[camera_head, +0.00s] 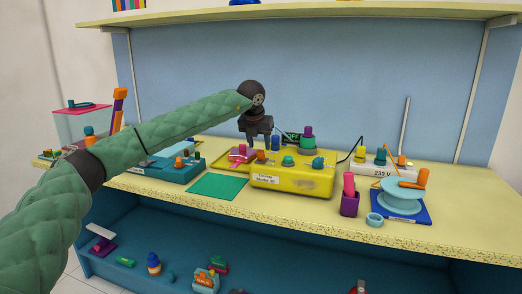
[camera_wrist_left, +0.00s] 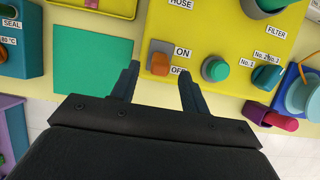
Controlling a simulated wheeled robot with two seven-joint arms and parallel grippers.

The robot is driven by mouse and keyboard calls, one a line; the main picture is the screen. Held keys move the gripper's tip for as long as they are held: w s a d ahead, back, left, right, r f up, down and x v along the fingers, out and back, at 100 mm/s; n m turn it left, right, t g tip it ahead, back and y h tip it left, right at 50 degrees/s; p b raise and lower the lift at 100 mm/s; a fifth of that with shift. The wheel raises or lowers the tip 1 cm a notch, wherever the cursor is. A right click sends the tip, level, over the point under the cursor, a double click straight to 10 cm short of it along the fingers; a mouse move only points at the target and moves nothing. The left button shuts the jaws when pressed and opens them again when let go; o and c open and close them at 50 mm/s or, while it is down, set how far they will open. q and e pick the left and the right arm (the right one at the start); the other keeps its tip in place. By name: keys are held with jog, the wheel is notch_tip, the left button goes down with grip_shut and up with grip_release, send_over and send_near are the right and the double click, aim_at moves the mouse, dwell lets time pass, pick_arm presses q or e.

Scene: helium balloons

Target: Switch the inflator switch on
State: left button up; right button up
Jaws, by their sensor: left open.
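The inflator is a yellow box (camera_head: 295,180) near the middle of the worktop; it fills the upper part of the left wrist view (camera_wrist_left: 220,50). Its orange switch (camera_head: 261,156) is at the box's left front. In the left wrist view the switch (camera_wrist_left: 159,60) stands beside the ON and OFF labels; I cannot tell its position. My left gripper (camera_head: 254,143) is open and empty above the switch. In the wrist view its fingertips (camera_wrist_left: 160,72) lie on either side of the switch, apart from it. My right gripper is not in view.
A green mat (camera_head: 217,187) lies left of the inflator, with a teal sealer box (camera_head: 160,168) beyond. Green and blue knobs rise from the inflator. A magenta cup (camera_head: 349,204), a pale blue spool (camera_head: 401,199) and a 230 V strip (camera_head: 382,168) stand to the right.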

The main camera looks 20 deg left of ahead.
aim_at(260, 150)
pick_arm(q)
jog(key=shift+x, duration=2.05)
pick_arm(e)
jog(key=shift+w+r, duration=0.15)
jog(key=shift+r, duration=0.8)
pick_arm(q)
jog(key=shift+r, duration=0.1)
jog(key=c, duration=1)
